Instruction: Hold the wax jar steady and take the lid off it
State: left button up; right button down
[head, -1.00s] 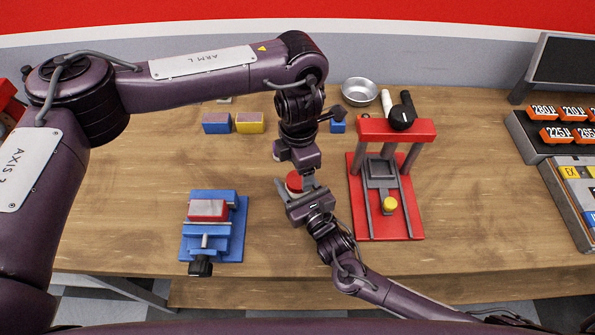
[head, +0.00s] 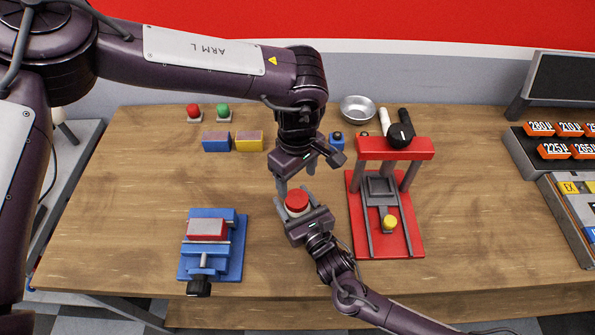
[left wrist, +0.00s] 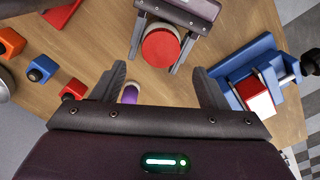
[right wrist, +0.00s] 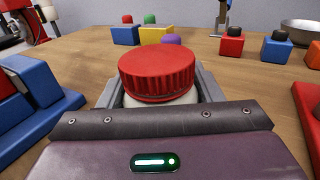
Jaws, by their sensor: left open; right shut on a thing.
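The wax jar is pale with a ribbed red lid (head: 297,201), and stands on the wooden table in the middle of the head view. The lid sits on the jar in the right wrist view (right wrist: 157,72), with the pale body (right wrist: 160,99) just below it. My right gripper (head: 300,207) is shut on the jar's body below the lid, one finger on each side. My left gripper (head: 297,175) is open and empty, above and just behind the jar. In the left wrist view the lid (left wrist: 160,48) lies beyond its fingertips, apart from them.
A blue vise (head: 212,255) with a red-topped block is at left. A red press (head: 395,150) stands close at right. Bare table lies between vise and jar.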

aim_at(297, 197)
pick_arm(q)
notch_tip(297, 197, down, 7)
jog(key=shift+r, duration=0.1)
jog(key=shift+c, duration=0.5)
